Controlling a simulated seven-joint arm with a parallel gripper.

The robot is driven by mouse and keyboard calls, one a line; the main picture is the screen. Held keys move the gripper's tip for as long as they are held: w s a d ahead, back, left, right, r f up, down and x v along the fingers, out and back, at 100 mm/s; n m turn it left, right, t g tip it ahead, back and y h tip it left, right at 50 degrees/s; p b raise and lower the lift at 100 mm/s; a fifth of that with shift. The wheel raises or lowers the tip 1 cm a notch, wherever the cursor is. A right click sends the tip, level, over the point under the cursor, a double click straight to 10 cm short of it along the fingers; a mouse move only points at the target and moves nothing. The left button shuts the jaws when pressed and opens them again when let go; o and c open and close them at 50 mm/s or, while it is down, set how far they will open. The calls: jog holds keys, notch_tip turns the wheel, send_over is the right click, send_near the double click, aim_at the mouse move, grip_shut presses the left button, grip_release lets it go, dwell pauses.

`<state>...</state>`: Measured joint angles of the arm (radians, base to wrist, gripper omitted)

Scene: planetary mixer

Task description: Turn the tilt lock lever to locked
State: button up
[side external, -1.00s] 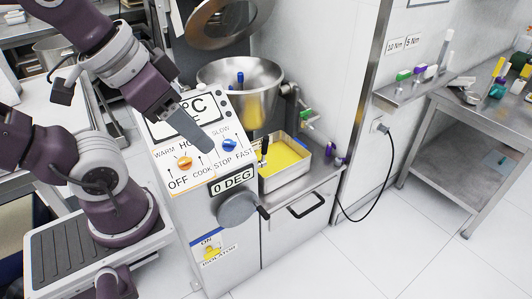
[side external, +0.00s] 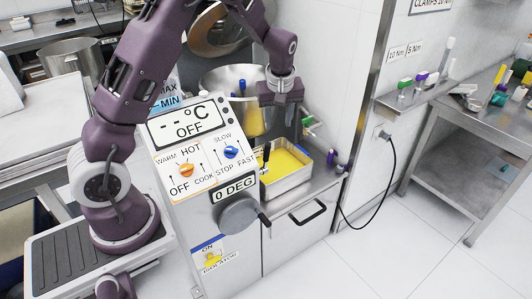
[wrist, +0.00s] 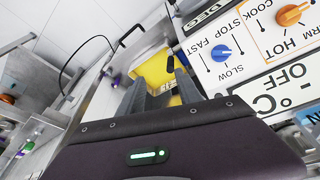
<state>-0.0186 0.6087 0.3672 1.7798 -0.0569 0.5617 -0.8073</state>
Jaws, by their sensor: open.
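A short black upright lever (side external: 266,153) stands at the right edge of the mixer's control panel, beside the yellow tray. It looks like the tilt lock lever, but no lock marking is readable. Below it is a grey round handwheel (side external: 239,214) with a black handle, under the "0 DEG" display (side external: 234,188). My gripper (side external: 279,112) points down above the lever and tray, in front of the bowl, apart from the lever. It is open and empty.
The steel bowl (side external: 228,80) stands behind my gripper. The yellow-filled tray (side external: 308,174) lies below it. The panel (side external: 185,150) carries an orange knob and a blue knob (side external: 232,152).

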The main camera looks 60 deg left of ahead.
aim_at(266, 152)
jog(key=a+f, duration=0.2)
jog(key=f, duration=0.2)
jog(key=w+a+f+n+y, duration=0.1)
jog(key=a+f, duration=0.1)
jog(key=f, duration=0.2)
jog(key=w+a+f+n+g, duration=0.1)
jog(key=a+f, duration=0.1)
jog(key=f, duration=0.1)
jog(key=shift+a+f+y, duration=0.25)
jog(key=shift+f+y, duration=0.15)
jog(key=shift+n, duration=0.3)
jog(key=x, duration=0.7)
jog(key=shift+a+f, duration=0.15)
jog(key=shift+f, duration=0.2)
grip_shut()
